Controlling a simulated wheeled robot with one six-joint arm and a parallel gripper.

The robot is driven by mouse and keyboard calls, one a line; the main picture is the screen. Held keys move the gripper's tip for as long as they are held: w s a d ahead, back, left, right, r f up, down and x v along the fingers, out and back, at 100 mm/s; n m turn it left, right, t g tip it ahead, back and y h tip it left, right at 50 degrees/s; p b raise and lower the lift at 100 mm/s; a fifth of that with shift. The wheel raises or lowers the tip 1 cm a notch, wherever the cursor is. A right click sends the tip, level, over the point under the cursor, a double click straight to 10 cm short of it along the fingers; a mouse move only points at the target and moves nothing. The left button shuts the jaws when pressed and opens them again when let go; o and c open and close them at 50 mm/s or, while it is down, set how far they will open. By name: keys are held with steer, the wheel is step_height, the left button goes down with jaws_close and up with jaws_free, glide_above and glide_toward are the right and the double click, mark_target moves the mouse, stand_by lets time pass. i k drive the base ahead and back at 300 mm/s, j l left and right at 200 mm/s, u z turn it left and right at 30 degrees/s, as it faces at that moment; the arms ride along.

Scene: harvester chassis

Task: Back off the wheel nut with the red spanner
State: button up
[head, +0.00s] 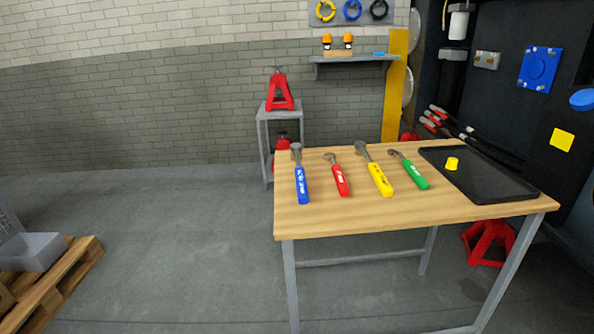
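The red spanner (337,175) lies on the wooden workbench (300,222), its metal head pointing away from me and its red handle toward the front. It lies between a blue-handled tool (301,177) on its left and a yellow-handled tool (375,171) on its right. A green-handled tool (409,170) lies farther right. I cannot make out a wheel nut for certain in this view. My gripper does not show in the picture.
A black tray (490,188) with a small yellow piece (452,164) covers the bench's right end. A red jack stand (279,93) tops a grey stand (265,117) behind. A pallet (60,281) lies at left. The dark chassis (505,95) rises at right. Floor between is clear.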

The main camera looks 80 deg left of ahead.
mark_target(343, 188)
steer(key=u, duration=1.8)
steer(key=z, duration=2.45)
steer(key=u, duration=2.45)
